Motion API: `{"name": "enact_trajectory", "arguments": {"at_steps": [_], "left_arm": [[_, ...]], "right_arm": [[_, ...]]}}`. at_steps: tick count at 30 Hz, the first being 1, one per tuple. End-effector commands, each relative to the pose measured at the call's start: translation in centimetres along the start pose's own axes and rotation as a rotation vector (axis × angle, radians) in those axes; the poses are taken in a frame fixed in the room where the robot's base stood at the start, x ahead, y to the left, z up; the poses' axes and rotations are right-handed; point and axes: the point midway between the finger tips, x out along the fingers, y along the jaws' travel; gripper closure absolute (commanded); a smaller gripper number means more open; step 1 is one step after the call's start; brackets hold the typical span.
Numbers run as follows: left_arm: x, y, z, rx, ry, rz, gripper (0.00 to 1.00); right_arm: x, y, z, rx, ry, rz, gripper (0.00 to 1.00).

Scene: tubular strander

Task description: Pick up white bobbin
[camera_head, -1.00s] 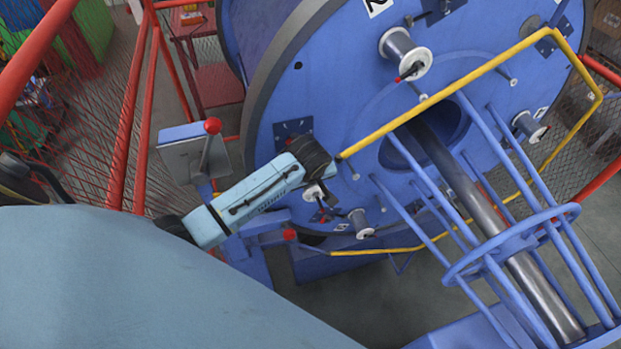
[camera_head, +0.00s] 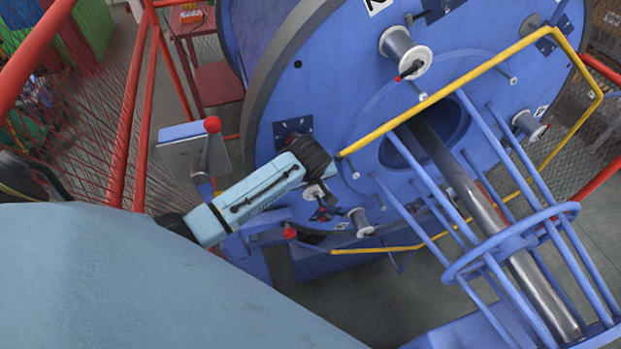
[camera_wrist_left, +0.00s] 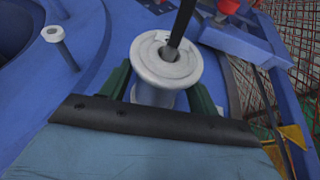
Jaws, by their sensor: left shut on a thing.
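The white bobbin (camera_wrist_left: 157,90) is close in front of the left wrist camera, with its round flange facing the camera. A dark rod sticks out of its centre hole. My left gripper (camera_wrist_left: 160,95) has its dark green fingers on both sides of the bobbin's barrel, shut on it below the flange. In the head view this bobbin (camera_head: 313,192) shows small beside the dark end of my left arm, against the lower left of the big blue disc (camera_head: 330,90). The fingers are mostly hidden there. I cannot tell whether the bobbin is clear of the disc. My right gripper is not in view.
Other bobbins sit on the disc at the top (camera_head: 405,52), bottom (camera_head: 361,222) and right (camera_head: 529,125). A yellow rail (camera_head: 450,90) and blue cage bars (camera_head: 510,240) stand right of my arm. A grey box with a red-knobbed lever (camera_head: 212,126) is to the left.

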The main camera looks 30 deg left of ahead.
Motion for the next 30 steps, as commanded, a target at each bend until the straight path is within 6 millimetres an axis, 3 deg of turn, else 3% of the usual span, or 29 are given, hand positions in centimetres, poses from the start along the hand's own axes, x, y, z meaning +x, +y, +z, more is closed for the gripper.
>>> {"name": "enact_trajectory", "arguments": {"at_steps": [9,30], "left_arm": [[-0.2,0.2,-0.1,-0.002,0.003,0.006,0.80],[-4.9,0.1,11.3,-0.001,-0.002,0.005,0.80]], "right_arm": [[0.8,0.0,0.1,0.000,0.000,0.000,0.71],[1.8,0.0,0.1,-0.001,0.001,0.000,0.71]]}}
